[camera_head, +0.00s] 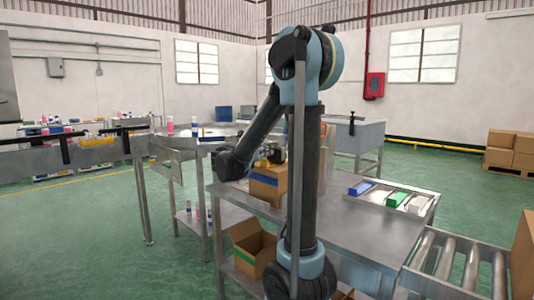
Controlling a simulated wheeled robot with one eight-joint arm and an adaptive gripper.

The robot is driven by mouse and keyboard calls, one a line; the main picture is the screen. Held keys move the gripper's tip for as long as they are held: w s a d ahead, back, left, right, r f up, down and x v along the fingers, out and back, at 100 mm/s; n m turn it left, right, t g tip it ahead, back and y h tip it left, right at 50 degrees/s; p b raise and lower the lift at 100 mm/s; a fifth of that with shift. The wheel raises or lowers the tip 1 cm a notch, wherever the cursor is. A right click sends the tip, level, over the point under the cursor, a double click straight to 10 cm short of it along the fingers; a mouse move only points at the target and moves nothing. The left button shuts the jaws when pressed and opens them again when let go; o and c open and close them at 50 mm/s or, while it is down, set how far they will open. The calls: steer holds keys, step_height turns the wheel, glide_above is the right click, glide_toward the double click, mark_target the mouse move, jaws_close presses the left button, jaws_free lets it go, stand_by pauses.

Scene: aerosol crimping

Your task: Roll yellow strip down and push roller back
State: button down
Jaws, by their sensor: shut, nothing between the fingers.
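A brown cardboard box (266,188) with a blue band stands on the metal worktable, partly behind my arm. A small yellow patch (262,163) shows at its top; it may be the yellow strip, but it is too small to tell. My gripper (271,153) appears as a small dark and metallic shape just above the box top, shut and empty. Its fingertips are too small and partly covered by my arm to tell whether they touch the box or strip. I cannot make out a separate hand roller.
The metal worktable (352,228) is clear right of my arm. A tray (423,203) with blue, green and white blocks lies at its back right. A roller conveyor (452,262) is at right. An open carton (250,246) sits on the lower shelf. A bottle conveyor (90,153) is at left.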

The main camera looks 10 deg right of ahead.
steer(key=shift+x, duration=2.25)
steer(key=shift+s, duration=0.15)
